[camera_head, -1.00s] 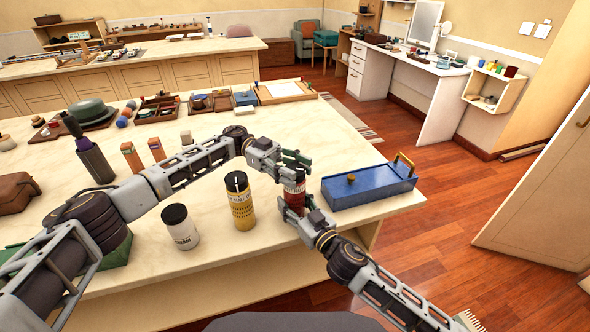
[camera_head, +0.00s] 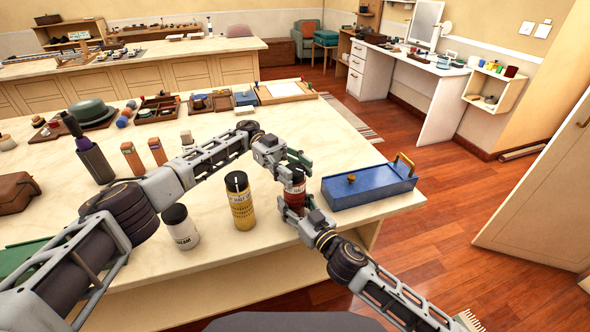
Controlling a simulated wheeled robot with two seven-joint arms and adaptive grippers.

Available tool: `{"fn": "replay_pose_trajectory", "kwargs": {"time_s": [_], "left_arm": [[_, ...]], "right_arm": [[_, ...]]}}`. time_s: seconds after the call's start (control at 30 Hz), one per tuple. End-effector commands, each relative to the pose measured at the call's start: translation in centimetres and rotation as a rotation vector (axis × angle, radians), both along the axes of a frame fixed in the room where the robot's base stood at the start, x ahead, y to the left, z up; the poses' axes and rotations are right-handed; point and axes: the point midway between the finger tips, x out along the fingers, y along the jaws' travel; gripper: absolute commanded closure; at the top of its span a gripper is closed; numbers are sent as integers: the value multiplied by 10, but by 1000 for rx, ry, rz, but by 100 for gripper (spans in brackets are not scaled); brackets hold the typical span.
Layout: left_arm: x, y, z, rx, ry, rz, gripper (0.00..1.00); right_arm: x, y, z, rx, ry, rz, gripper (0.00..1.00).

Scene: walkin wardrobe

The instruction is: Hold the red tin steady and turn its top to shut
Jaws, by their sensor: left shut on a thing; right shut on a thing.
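The red tin (camera_head: 294,196) stands upright on the pale marble counter (camera_head: 330,150), near its front right corner. It has a pale label, and its top is mostly hidden by my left gripper. My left gripper (camera_head: 296,168) is shut on the tin's top from above and behind. My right gripper (camera_head: 293,212) is lower and shut around the tin's body from the front right.
A yellow tin (camera_head: 241,208) and a white jar (camera_head: 181,229) with dark lids stand left of the red tin. A blue box (camera_head: 368,188) with a yellow handle lies close on its right. Wooden trays (camera_head: 158,110) sit farther back.

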Motion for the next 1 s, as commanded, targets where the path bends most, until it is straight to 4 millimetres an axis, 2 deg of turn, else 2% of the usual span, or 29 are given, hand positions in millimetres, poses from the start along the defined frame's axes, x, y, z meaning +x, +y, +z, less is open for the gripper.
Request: {"fn": "replay_pose_trajectory", "kwargs": {"time_s": [0.07,0.1,0.27,0.7,0.87,1.0], "left_arm": [[1,1,1,-1,-1,4,76],[1,1,1,-1,-1,4,51],[1,1,0,0,0,3,31],[0,0,2,-1,-1,1,29],[0,0,11,-2,-1,2,29],[0,1,27,-2,-2,2,29]], "right_arm": [[-1,1,0,-1,-1,2,79],[-1,1,0,-1,-1,2,79],[-1,0,0,-1,-1,1,79],[0,0,0,-1,-1,0,79],[0,0,0,-1,-1,-1,79],[0,0,0,-1,-1,-1,79]]}}
